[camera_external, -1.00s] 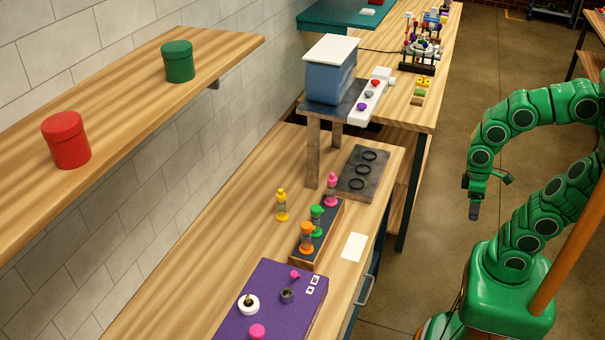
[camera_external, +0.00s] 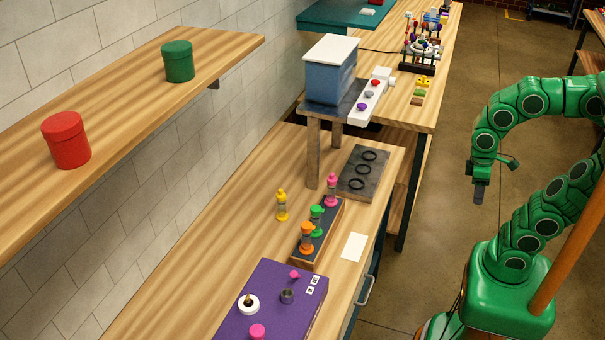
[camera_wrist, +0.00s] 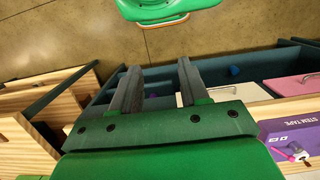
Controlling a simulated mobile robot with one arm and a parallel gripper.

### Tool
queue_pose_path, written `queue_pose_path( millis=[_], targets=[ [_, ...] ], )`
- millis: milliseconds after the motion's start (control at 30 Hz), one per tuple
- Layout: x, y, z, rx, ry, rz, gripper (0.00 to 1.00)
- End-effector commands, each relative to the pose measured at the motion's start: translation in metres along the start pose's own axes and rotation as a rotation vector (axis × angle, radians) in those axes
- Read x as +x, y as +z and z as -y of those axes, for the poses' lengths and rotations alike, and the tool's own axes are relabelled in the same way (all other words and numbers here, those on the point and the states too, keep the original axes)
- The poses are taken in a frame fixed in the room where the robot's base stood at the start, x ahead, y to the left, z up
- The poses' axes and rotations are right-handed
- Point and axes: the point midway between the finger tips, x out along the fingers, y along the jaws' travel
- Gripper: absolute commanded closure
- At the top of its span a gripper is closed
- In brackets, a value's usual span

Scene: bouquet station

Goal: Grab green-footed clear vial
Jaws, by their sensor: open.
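The clear vial with green ends (camera_external: 316,218) stands upright in a dark wood-sided rack (camera_external: 327,232) on the bench, between an orange-ended vial (camera_external: 307,237) and a pink-ended vial (camera_external: 331,188). My gripper (camera_external: 479,193) hangs over the floor to the right of the bench, well apart from the vials. In the wrist view its two fingers (camera_wrist: 157,90) are spread with nothing between them. The vials do not show in the wrist view.
A yellow-ended vial (camera_external: 282,205) stands left of the rack. A purple box (camera_external: 270,305) lies in front, and a dark plate with rings (camera_external: 362,172) lies behind. A blue container (camera_external: 331,70) stands on a raised stand. A white card (camera_external: 353,247) lies right of the rack.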

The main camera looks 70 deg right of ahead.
Motion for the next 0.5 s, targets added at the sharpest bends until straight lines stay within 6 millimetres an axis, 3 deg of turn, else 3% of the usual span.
queue_pose_path(
  millis=[500],
  targets=[
    [-0.006, -0.061, 0.062, 0.163, -0.241, -0.021, 0.55]
  ],
)
